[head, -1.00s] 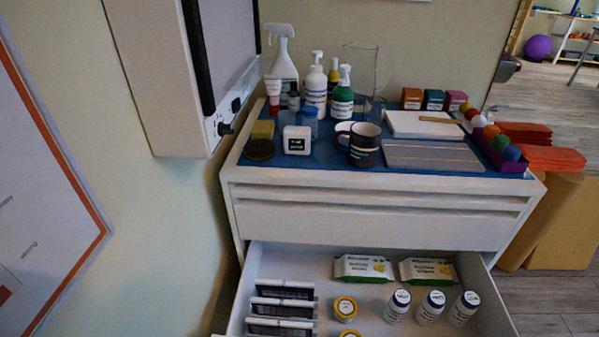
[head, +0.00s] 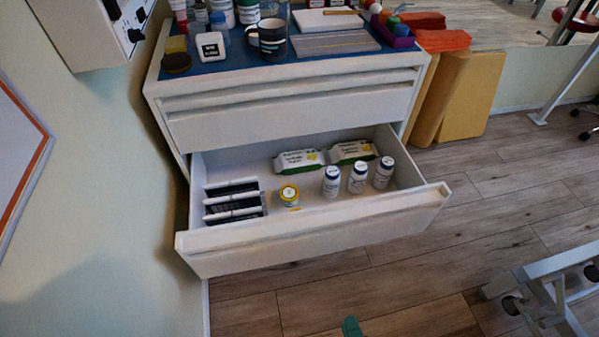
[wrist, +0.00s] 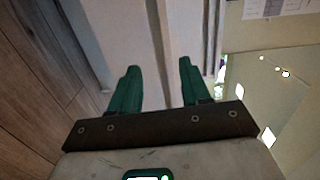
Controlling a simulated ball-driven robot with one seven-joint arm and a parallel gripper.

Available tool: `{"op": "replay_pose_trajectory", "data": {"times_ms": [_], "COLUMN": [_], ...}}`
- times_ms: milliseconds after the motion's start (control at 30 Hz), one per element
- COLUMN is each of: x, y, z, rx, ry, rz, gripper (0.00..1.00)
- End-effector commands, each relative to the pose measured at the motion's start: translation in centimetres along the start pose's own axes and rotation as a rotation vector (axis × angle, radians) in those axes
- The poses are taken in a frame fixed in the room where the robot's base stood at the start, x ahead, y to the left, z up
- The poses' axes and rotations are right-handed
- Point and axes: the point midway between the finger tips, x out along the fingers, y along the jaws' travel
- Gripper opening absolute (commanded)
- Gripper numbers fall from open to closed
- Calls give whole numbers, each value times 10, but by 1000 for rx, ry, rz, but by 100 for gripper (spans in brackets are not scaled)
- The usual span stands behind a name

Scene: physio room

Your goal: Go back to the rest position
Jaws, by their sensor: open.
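My gripper (wrist: 158,70) shows in the wrist view with two green fingers apart and nothing between them. A pale, grooved surface, perhaps the cabinet front, lies beyond the fingers. In the head view only a small green tip, probably of my gripper, shows at the bottom edge (head: 351,327), over the floor and in front of the drawer. The rest of the arm is out of that view. The drawer (head: 320,232) of the white cabinet (head: 290,112) stands open.
The drawer holds dark boxes (head: 233,201), a yellow-lidded jar (head: 289,195), white bottles (head: 357,178) and wipe packs (head: 299,160). A mug (head: 270,40) stands on top. A metal frame (head: 550,285) stands at lower right. Wooden floor (head: 400,280) between is clear.

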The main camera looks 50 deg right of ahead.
Motion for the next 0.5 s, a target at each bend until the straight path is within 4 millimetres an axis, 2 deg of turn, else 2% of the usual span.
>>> {"op": "replay_pose_trajectory", "data": {"times_ms": [267,500], "x": [24,51], "y": [-1,-3], "z": [22,51], "rx": [-62,-173], "ry": [-121,-293], "rz": [28,65], "gripper": [47,47]}}
